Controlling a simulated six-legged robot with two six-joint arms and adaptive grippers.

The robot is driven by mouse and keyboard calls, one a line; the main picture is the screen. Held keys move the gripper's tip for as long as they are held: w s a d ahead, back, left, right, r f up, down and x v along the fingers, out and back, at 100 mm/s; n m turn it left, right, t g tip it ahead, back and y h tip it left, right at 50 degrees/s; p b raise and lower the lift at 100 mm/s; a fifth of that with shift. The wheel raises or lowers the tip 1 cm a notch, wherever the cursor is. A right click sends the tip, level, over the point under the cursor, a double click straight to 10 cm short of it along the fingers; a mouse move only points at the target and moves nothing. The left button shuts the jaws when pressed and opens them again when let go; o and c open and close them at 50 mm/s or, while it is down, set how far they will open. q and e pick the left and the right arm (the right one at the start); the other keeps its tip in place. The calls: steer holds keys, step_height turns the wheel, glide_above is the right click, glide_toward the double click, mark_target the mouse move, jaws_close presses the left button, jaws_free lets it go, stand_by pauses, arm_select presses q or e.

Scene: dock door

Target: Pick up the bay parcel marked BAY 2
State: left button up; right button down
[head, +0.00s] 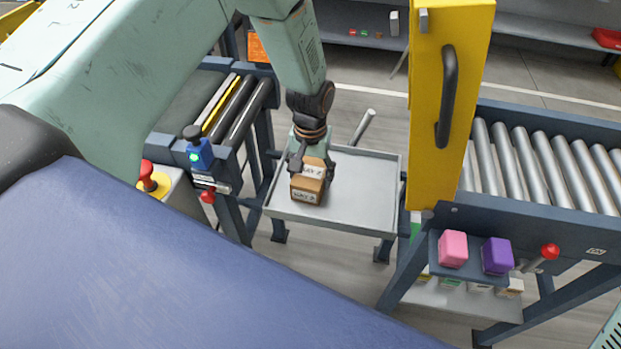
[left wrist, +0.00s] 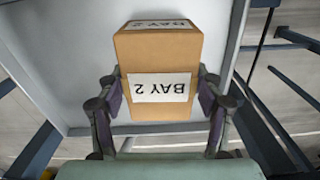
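The parcel marked BAY 2 (head: 308,183) is a small brown box with white labels, over the grey tray table (head: 360,190). It fills the middle of the left wrist view (left wrist: 165,60), where its BAY 2 label reads upside down. My left gripper (head: 313,165) comes down on it from above. In the left wrist view its two fingers (left wrist: 160,95) lie against opposite sides of the box, shut on it. I cannot tell whether the box rests on the tray or hangs just above it. My right gripper is not in view.
A yellow door panel (head: 445,110) with a black handle stands right of the tray. A roller conveyor (head: 540,165) runs behind it. Pink (head: 453,249) and purple (head: 497,256) blocks sit on a small shelf. A red button (head: 150,178) and a second conveyor (head: 235,110) are at left.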

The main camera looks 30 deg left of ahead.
arm_select(q)
steer(key=c, duration=0.8)
steer(key=shift+o, duration=0.2)
steer(key=shift+r, duration=0.15)
